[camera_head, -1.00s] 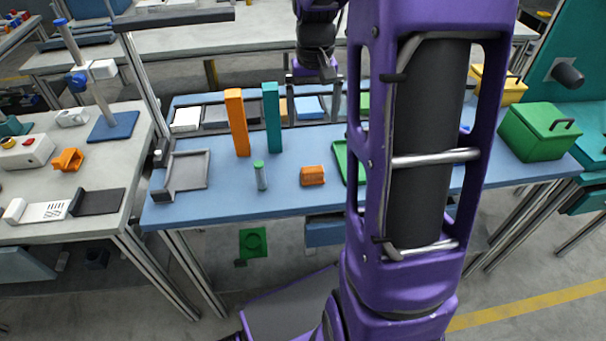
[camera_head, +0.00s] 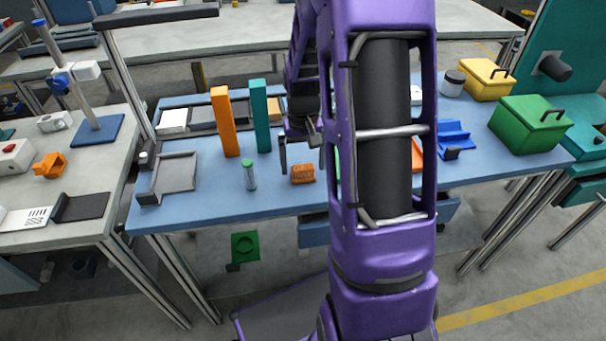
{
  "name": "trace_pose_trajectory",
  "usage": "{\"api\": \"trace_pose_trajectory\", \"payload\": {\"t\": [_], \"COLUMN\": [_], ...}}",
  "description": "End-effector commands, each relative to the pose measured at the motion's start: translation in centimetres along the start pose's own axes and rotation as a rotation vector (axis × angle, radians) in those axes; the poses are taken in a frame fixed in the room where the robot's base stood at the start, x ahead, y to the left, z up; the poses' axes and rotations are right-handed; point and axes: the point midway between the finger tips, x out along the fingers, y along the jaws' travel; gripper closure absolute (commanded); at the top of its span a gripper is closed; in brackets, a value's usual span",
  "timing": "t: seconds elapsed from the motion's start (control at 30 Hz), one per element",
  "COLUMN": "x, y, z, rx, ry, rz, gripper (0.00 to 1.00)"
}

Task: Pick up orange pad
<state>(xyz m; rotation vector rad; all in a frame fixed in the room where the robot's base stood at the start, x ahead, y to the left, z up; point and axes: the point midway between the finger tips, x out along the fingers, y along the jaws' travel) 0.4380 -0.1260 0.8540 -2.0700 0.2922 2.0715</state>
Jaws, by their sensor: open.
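A small orange block-like pad (camera_head: 302,174) with a ridged or slotted face lies on the blue table (camera_head: 270,198), near its front middle. My gripper (camera_head: 303,160) hangs just behind and above it in the picture, with its fingers spread to either side. The gripper is open and nothing shows between the fingers. I cannot tell its exact height above the pad. My purple arm hides part of the table to the right of the pad.
A tall orange block (camera_head: 224,124) and a teal block (camera_head: 260,118) stand left of the gripper. A green-capped cylinder (camera_head: 250,176) stands left of the pad, and a grey tray (camera_head: 174,174) lies farther left. Green (camera_head: 530,125) and yellow (camera_head: 487,80) boxes stand right.

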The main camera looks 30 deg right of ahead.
Motion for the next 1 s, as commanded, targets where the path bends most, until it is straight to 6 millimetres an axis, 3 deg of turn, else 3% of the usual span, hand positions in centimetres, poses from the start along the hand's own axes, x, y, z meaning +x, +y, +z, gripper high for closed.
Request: {"api": "trace_pose_trajectory", "payload": {"t": [0.1,0.37,0.8,1.0], "x": [1.34,1.55,1.52,1.49], "y": [-0.01,-0.02,-0.02,-0.02], "z": [0.01,-0.02,-0.02,-0.03], "rx": [0.000,-0.001,-0.001,-0.001], "ry": [-0.001,0.001,0.001,0.001], "rz": [0.000,0.000,0.000,0.000], "gripper": [0.00,0.00,0.77,0.81]}}
